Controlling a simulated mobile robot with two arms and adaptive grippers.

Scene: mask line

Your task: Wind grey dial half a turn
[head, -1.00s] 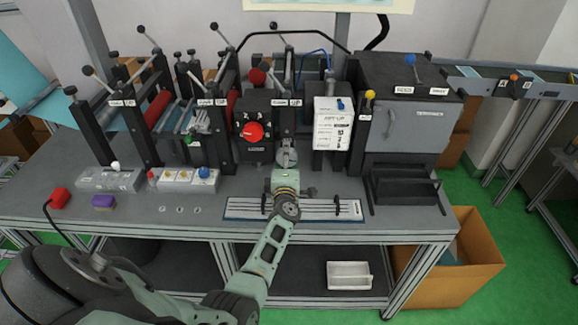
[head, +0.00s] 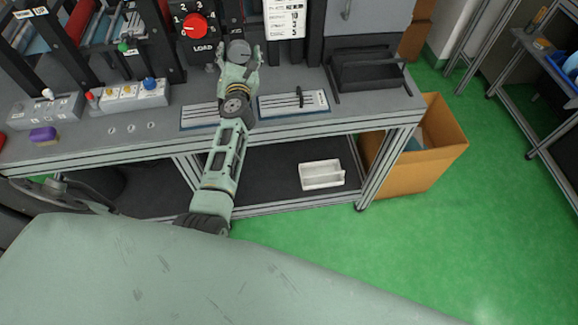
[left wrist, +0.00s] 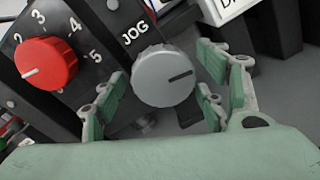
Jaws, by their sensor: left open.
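The grey dial (head: 238,50) is a round knob on the front of the bench machine, right of a red knob. In the left wrist view the grey dial (left wrist: 160,80) is large, beside a black panel lettered JOG. Its dark pointer line points right and slightly up in that view. My left gripper (head: 240,64) is open, with its green fingers on either side of the dial. In the left wrist view small gaps seem to show by the fingers; I cannot tell whether they touch it. My right gripper is not in view.
The red knob (head: 195,26), with numbers around it, sits close to the left of the dial. A row of coloured buttons (head: 127,95) and a purple block (head: 43,134) lie left on the bench. A cardboard box (head: 415,150) stands on the floor right.

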